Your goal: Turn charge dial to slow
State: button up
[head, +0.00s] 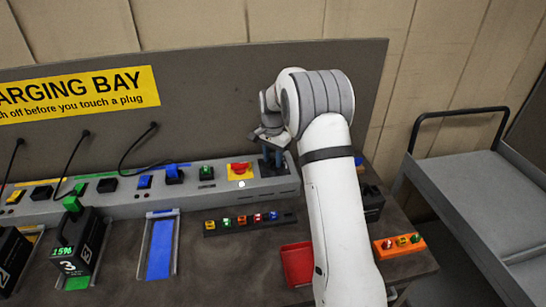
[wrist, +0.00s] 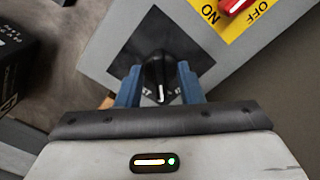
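The charge dial (wrist: 158,72) is a black round knob with a white pointer line, set on a dark plate on the grey charging bench. In the wrist view its pointer faces the bottom of the picture, toward my gripper's body. Small white letters beside the knob are partly hidden and I cannot read them fully. My gripper (wrist: 160,80) has its two blue fingers on either side of the knob, very close to it. I cannot tell whether they touch it. In the head view my gripper (head: 272,160) reaches down at the bench's right end and hides the dial.
A red switch (head: 239,168) on a yellow ON/OFF plate (wrist: 218,28) lies close to the dial. A row of coloured plugs (head: 243,219), a red tray (head: 297,265) and an orange strip (head: 399,245) are on the table. A grey cart (head: 455,200) stands at right.

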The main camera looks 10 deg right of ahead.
jog(key=shift+c, duration=0.4)
grip_shut()
jog(key=shift+n, duration=0.3)
jog(key=n+b, duration=0.1)
jog(key=n, duration=0.2)
jog(key=shift+d, duration=0.1)
jog(key=n+b, duration=0.1)
jog(key=n, duration=0.4)
jog(key=shift+s+d, duration=0.1)
jog(key=shift+n, duration=0.3)
jog(key=shift+o, duration=0.4)
grip_release()
